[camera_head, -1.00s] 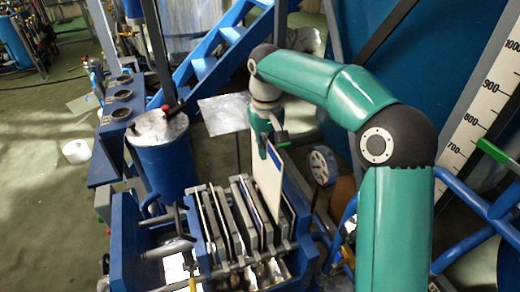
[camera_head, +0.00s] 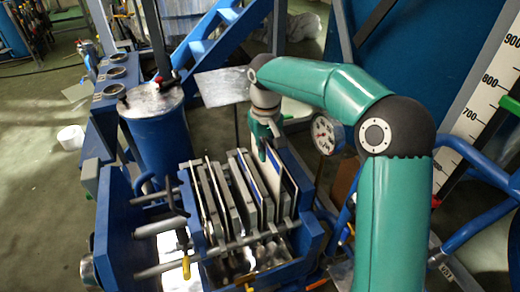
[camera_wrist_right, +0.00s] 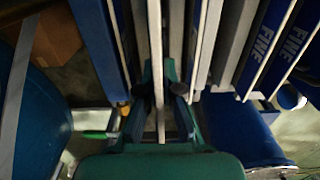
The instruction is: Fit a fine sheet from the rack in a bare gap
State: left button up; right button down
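My right gripper (camera_head: 264,142) is low over the right part of a blue press frame (camera_head: 312,237), pointing down. It is shut on a thin pale sheet (camera_head: 272,178), whose lower part is hidden among the grey plates (camera_head: 222,192). In the right wrist view the sheet (camera_wrist_right: 158,45) stands edge-on between the fingers of the right gripper (camera_wrist_right: 161,95), with plates close by. Blue-banded sheets lettered FINE (camera_wrist_right: 266,38) stand at the right there. I cannot tell whether the sheet is fully seated. My left gripper is not in view.
A blue drum (camera_head: 158,140) stands left of the press and a dial gauge (camera_head: 326,133) stands at its right. A flat grey panel (camera_head: 222,87) is behind. A brown box (camera_wrist_right: 57,32) shows in the right wrist view. Grey bars (camera_head: 160,225) run at the press's left end.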

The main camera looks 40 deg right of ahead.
aim_at(265, 173)
notch_tip(265, 173, down, 7)
jog(key=b, duration=0.4)
jog(key=shift+f, duration=0.1)
jog(key=shift+s+a+f+b, duration=0.15)
jog(key=shift+s+f+b, duration=0.15)
jog(key=shift+f+b, duration=0.4)
jog(key=c, duration=1.6)
grip_release()
jog(key=shift+o, duration=1.8)
jog(key=shift+w+r, duration=0.1)
jog(key=shift+r, duration=0.3)
notch_tip(265, 173, up, 13)
jog(key=shift+f, duration=0.1)
